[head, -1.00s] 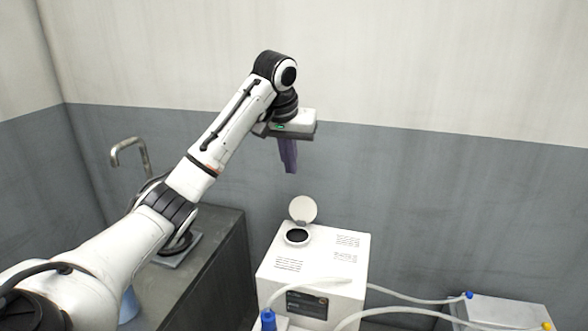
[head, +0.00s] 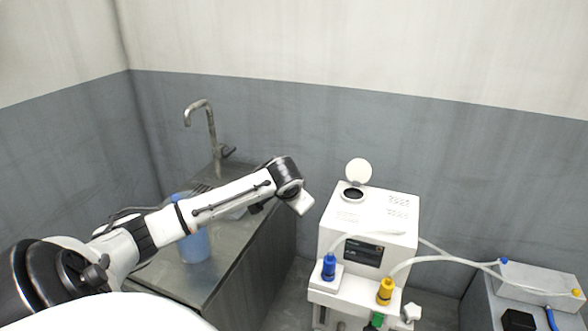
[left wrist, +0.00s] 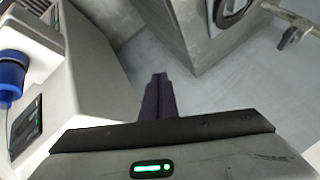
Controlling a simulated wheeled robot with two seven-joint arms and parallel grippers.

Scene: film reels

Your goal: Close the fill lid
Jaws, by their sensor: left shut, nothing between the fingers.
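The fill lid (head: 359,172) is a round white disc standing open and tilted up at the back of the dark round fill opening (head: 353,195). The opening is in the top of a white box-shaped machine (head: 365,240). My left gripper is left of the machine, below the lid's height; its pale body shows in the head view, but its fingers do not. In the left wrist view its dark purple fingers (left wrist: 157,98) are together and empty, pointing down past the machine's side (left wrist: 90,80). The lid is not in that view. My right gripper is not in view.
A metal counter (head: 225,270) with a tap (head: 207,125) and a blue container (head: 195,243) stands left. Blue (head: 329,266) and yellow (head: 386,291) connectors with pale hoses sit at the machine's front. A grey box (head: 540,283) is at right. Space above the machine is clear.

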